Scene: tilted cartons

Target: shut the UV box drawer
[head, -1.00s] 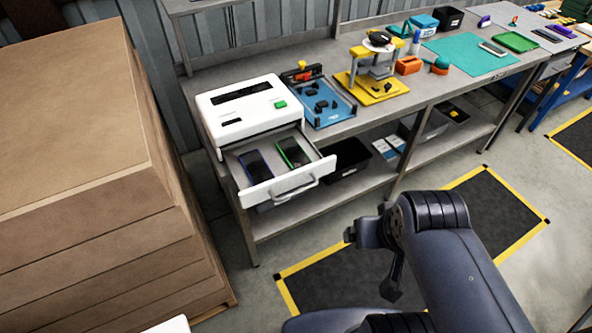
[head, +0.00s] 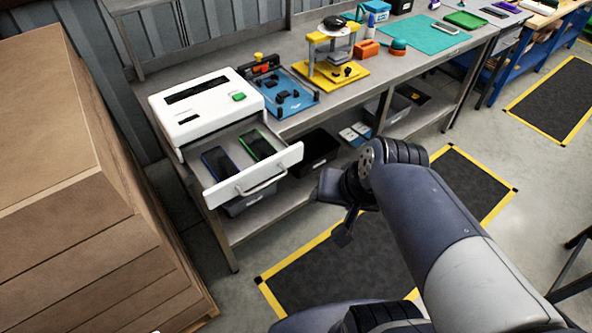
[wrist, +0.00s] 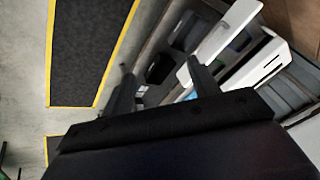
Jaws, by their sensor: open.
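The white UV box (head: 205,100) stands on the left end of the grey bench. Its drawer (head: 228,186) is pulled out toward the front, with a bar handle (head: 262,185) on its white front. Two phones lie inside, one blue-edged (head: 219,163) and one green-edged (head: 257,145). In the wrist view the drawer front (wrist: 225,35) and box (wrist: 268,68) appear tilted at the upper right. My gripper (wrist: 162,84) is open and empty, its two fingers apart. In the head view it is right of and in front of the drawer, apart from it, partly hidden by my arm.
Stacked brown cartons (head: 75,200) rise at the left, close to the bench end. A blue tray fixture (head: 290,98) and a yellow press (head: 333,70) stand right of the box. Black bins (head: 313,150) sit on the lower shelf. Yellow-edged dark floor mats (head: 320,280) lie in front.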

